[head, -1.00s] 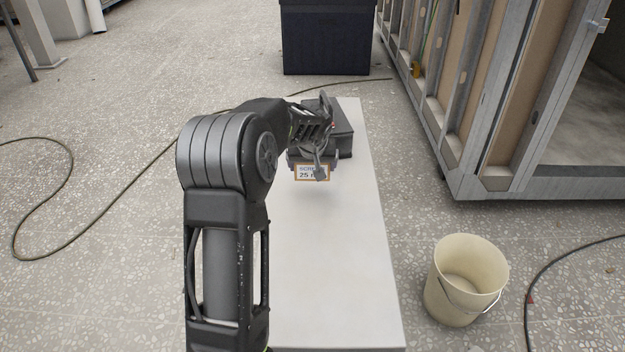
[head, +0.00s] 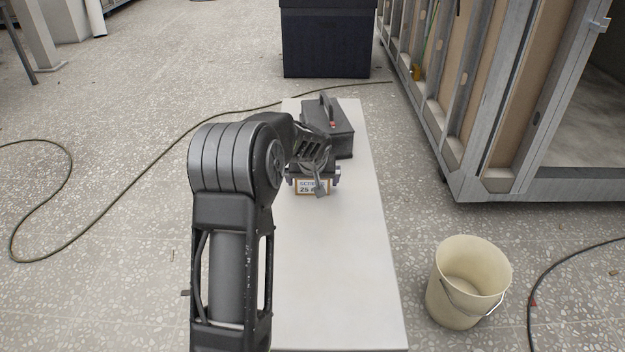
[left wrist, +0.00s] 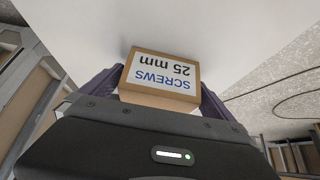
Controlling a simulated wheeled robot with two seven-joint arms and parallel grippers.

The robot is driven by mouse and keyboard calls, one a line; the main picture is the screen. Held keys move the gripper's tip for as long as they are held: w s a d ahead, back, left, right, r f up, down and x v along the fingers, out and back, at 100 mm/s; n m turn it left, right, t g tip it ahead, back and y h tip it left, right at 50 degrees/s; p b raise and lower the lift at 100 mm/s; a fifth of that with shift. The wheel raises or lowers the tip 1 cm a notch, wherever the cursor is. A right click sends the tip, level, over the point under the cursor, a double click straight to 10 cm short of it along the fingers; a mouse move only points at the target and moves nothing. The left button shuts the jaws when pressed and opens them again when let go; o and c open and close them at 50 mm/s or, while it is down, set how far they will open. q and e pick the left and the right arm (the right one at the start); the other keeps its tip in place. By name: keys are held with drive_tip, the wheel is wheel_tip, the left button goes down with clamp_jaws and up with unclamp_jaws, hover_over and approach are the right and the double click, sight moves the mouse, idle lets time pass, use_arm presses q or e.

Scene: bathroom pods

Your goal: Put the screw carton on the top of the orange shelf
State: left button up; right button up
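The screw carton (head: 308,188) is a small brown box with a white label reading SCREWS 25 mm. In the left wrist view the carton (left wrist: 162,78) sits between my two dark fingers, which press against its sides. My left gripper (head: 313,181) is shut on it, over the far half of the white bench top. I cannot tell how far the carton is above the bench. The orange shelf is not in view. My right gripper is not in view.
The long white bench (head: 340,270) is bare toward me. A dark toolbox (head: 335,130) stands at its far end, just behind the gripper. A beige bucket (head: 468,285) stands on the floor to the right. A dark bin (head: 325,45) and framed pod (head: 500,110) lie beyond.

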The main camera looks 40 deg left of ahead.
use_arm(q)
drive_tip(key=shift+r, duration=0.1)
drive_tip(key=shift+r, duration=0.2)
drive_tip(key=p+v, duration=0.3)
drive_tip(key=v, duration=0.8)
drive_tip(key=shift+s+d+r, duration=0.2)
drive_tip(key=shift+s+r, duration=0.05)
